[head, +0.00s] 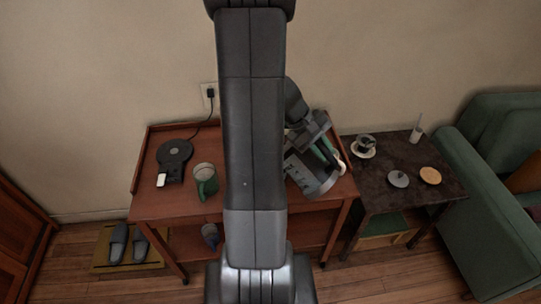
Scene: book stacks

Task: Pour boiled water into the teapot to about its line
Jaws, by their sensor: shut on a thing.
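My gripper (318,143) is shut on a grey kettle (314,182) at the right end of the red-brown wooden cart. The kettle looks tilted; a green strip and a pale curved part show at its right side. I cannot tell whether its bottom touches the cart. A small dark pot, probably the teapot (365,141), stands on a pale saucer (364,154) on the dark side table, right of the kettle. A grey knobbed lid (398,179) lies in front of it. The teapot's line and any water are not visible.
The cart top (150,205) also holds a dark round kettle base (174,152), corded to a wall socket (209,92), and a green mug-like vessel (205,182). The dark table (385,203) holds a wooden disc (430,175) and slim white vessel (416,134). A green sofa (475,205) adjoins.

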